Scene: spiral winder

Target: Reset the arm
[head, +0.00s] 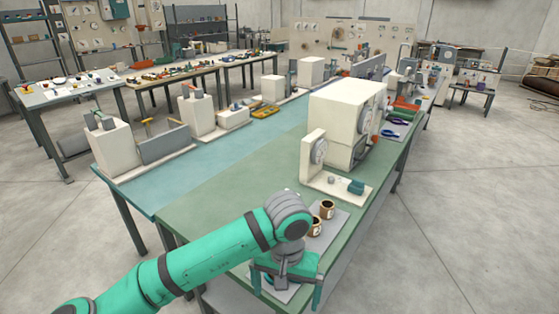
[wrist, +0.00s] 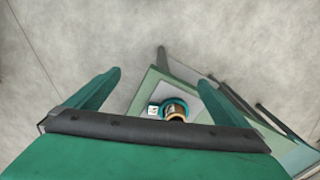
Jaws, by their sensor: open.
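My green arm reaches in from the lower left in the head view, and my gripper (head: 287,294) points down over the front end of the green bench (head: 215,198). Its two green fingers are spread apart. In the wrist view my gripper (wrist: 158,82) is open, with nothing held between the fingers. A round dark-centred piece with a teal ring (wrist: 175,108) shows beyond and below the fingers, small and partly hidden by the gripper body. Two small brown-and-cream cups (head: 327,209) stand on a grey mat (head: 340,222) just behind my gripper.
A white winder machine (head: 345,112) with a dialled upright (head: 313,150) stands on the bench behind the cups. White units (head: 115,145) line the bench's left edge. Other tables (head: 70,92) stand further back. The floor (head: 480,230) on the right is clear.

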